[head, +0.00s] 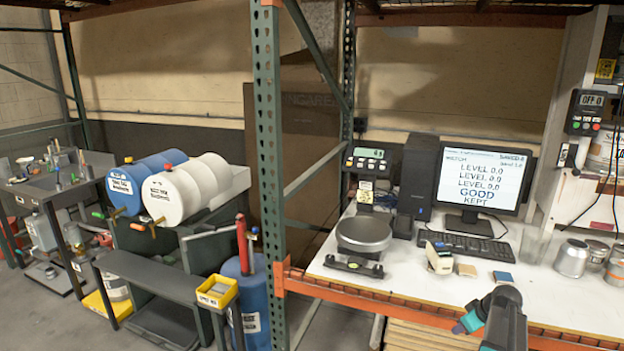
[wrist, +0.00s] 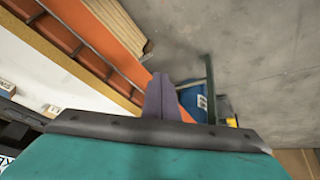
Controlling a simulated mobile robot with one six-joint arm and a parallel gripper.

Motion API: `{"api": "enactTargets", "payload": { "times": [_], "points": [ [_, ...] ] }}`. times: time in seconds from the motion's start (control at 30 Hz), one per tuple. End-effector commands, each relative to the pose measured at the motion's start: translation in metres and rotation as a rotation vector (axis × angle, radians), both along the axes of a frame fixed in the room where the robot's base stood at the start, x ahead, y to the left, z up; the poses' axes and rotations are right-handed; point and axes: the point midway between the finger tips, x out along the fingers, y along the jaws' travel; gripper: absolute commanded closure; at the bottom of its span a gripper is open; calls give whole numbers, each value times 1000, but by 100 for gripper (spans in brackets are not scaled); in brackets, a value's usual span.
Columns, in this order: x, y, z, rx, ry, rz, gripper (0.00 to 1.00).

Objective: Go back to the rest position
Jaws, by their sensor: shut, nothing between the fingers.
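My gripper (head: 463,326) is in the lower right of the head view, in front of the workbench's front edge, with dark and teal arm parts beside it. In the wrist view my gripper's purple fingers (wrist: 160,97) are together with nothing between them. They point out past the orange beam (wrist: 75,45) towards the grey floor (wrist: 260,70). Part of the gripper's body fills the bottom of that view.
The white workbench (head: 410,275) holds a scale (head: 363,235), monitor (head: 484,178), keyboard (head: 465,245) and metal cans (head: 572,258). A green rack post (head: 267,150) stands to the left, with blue and white drums (head: 190,187) beyond it. A blue drum (wrist: 193,100) shows in the wrist view.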

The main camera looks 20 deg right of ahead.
Motion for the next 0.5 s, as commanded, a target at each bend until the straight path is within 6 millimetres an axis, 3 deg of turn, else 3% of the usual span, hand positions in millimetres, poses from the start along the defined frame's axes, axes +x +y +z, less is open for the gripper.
{"api": "enactTargets", "payload": {
  "times": [0.03,0.23,0.5],
  "points": [
    [3,22,-21,26,25,4,100],
    [7,97,-88,111,130,-9,100],
    [-9,199,-172,193,292,-33,100]
  ]
}}
